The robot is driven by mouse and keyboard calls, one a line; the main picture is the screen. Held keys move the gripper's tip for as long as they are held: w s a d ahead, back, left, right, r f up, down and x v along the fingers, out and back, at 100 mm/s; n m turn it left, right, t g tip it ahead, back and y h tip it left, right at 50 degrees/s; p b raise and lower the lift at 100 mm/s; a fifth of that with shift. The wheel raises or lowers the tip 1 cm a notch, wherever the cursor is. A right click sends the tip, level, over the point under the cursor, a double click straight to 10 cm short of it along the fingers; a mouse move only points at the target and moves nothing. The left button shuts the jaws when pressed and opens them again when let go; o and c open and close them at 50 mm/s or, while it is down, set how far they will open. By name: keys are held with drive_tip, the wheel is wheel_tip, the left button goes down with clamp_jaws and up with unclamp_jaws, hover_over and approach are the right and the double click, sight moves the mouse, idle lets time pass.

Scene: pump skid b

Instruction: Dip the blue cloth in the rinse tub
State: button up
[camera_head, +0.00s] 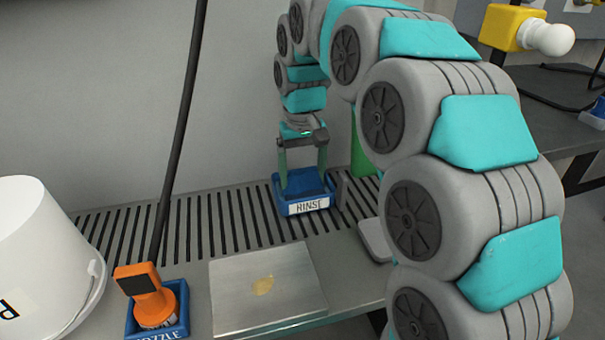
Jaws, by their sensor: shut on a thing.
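The blue rinse tub (305,208), with a white label reading RINSE, stands on the slatted part of the bench near the back wall. My gripper (303,184) reaches down over the tub, with its two green fingers set apart and their tips at or inside the rim. A dark blue mass, which looks like the blue cloth (303,178), sits between the fingers within the tub's outline. My gripper is shut on it. Its lower part and any water are hidden by the tub's front wall.
A metal plate (240,300) with a yellowish spot lies in front. An orange nozzle (150,295) stands in a blue holder at lower left, beside a white bucket (40,245). A green object (362,158) stands right of the tub, partly behind my arm.

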sight(303, 173)
drive_tip(key=shift+r+p, duration=1.65)
drive_tip(key=shift+r, duration=1.85)
